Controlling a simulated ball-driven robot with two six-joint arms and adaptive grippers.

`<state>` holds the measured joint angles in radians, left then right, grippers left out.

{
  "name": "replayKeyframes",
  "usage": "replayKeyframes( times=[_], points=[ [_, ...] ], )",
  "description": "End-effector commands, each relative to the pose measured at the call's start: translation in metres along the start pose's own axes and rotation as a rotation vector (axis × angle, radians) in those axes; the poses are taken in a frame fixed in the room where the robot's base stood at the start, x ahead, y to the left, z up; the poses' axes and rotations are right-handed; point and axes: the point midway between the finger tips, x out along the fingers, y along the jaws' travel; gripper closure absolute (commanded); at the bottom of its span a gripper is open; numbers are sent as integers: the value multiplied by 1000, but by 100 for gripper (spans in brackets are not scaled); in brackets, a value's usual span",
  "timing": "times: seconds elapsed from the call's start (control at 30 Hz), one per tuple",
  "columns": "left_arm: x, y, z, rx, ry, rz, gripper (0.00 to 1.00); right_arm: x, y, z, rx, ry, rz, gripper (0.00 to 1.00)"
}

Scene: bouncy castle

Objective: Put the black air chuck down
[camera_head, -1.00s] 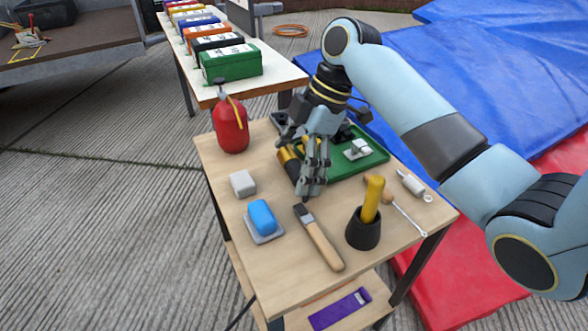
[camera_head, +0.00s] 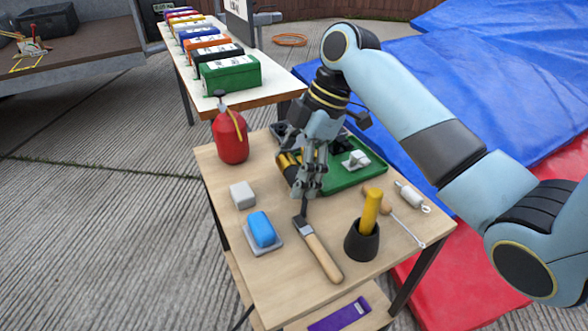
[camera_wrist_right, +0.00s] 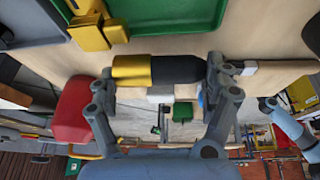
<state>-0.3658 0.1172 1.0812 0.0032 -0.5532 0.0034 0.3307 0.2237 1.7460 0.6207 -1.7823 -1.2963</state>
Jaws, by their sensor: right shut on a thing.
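My right gripper (camera_head: 308,190) hangs low over the middle of the wooden table, beside the green tray. In the right wrist view its two fingers (camera_wrist_right: 162,72) stand at the two ends of a short cylinder, black at one end and yellow at the other. I take this to be the black air chuck (camera_wrist_right: 178,69). My left gripper is not in view.
The wooden table (camera_head: 292,275) carries a brush (camera_head: 322,252) just in front of the gripper, a blue block (camera_head: 261,229), a grey block (camera_head: 242,194), a black cup (camera_head: 362,241), a red bottle (camera_head: 230,137) and the green tray (camera_head: 350,179). Bare wood lies left of the gripper.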

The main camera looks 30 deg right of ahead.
Motion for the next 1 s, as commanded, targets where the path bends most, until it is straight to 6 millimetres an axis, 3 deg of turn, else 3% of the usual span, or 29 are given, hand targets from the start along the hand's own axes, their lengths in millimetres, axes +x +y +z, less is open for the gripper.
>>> replayKeyframes(
  times=[0.2, 0.3, 0.5, 0.7, 0.87, 1.0],
  points=[
    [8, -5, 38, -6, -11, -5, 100, -31, 3, -13, -1, 1, 5, 56],
    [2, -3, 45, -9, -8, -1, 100, -53, -8, 4, -1, -8, 3, 56],
    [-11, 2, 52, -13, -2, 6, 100, -94, -28, 30, -1, -8, 2, 56],
    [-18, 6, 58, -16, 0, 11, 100, -120, -42, 49, 0, -5, 0, 56],
    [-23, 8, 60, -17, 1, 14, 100, -132, -47, 54, -2, -1, 2, 56],
    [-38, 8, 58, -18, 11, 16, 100, -154, -46, 48, -5, 2, 12, 56]
  ],
)
